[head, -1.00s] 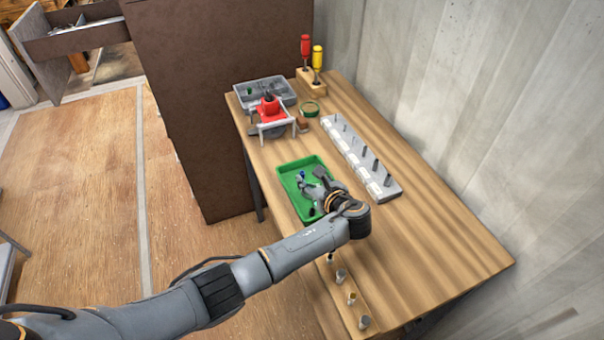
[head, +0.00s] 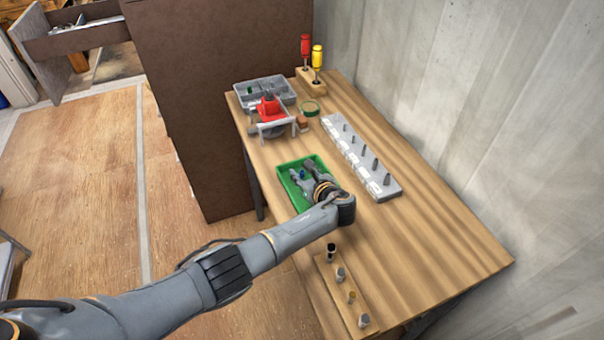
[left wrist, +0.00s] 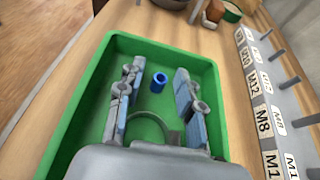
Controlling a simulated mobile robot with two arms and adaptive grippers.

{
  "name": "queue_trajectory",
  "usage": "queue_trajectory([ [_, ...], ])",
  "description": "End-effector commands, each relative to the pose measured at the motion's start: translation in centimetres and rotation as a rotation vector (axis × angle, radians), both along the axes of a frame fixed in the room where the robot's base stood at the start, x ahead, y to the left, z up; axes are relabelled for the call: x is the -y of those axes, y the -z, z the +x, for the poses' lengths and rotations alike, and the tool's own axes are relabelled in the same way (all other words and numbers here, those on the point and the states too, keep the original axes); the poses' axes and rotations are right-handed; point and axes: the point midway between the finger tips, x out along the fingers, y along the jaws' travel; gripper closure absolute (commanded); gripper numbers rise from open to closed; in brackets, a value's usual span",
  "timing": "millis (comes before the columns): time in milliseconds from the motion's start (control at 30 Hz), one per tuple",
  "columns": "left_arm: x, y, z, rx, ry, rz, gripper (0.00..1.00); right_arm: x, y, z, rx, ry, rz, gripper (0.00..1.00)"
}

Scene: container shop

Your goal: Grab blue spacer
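The blue spacer (left wrist: 158,82) is a small upright ring standing on the floor of the green tray (left wrist: 83,110). In the head view the blue spacer (head: 302,174) is a small blue spot in the tray (head: 284,172), beside my gripper. My left gripper (left wrist: 159,82) is open over the tray, with one finger on each side of the spacer and a gap to both. Whether the fingertips are down at the spacer's height I cannot tell. The left gripper (head: 304,172) also shows in the head view. My right gripper is not in view.
A grey strip with several pegs and size labels (head: 358,155) lies right of the tray. A wooden strip with several small cylinders (head: 345,297) lies at the near edge. A red-topped device (head: 269,106), grey bin (head: 264,80) and screwdriver stand (head: 311,83) are behind. The table's right side is clear.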

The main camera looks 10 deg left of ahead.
Motion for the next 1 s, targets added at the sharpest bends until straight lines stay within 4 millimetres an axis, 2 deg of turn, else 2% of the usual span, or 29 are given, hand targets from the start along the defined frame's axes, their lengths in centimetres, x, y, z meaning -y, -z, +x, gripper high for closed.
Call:
queue_trajectory([
  [33,0.0,0.0,0.0,0.0,0.0,0.0,0.76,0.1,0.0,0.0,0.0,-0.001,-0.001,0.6],
  [167,0.0,0.0,0.0,0.0,0.0,0.0,0.94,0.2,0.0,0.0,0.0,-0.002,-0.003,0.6],
  [667,0.0,-0.3,0.0,0.001,0.0,0.001,0.95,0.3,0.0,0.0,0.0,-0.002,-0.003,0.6],
  [867,0.0,-1.7,0.0,0.003,0.001,-0.002,0.95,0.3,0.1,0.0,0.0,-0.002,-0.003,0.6],
  [1000,-0.2,-3.6,-0.3,0.002,-0.001,-0.002,0.95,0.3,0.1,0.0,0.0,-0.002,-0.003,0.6],
])
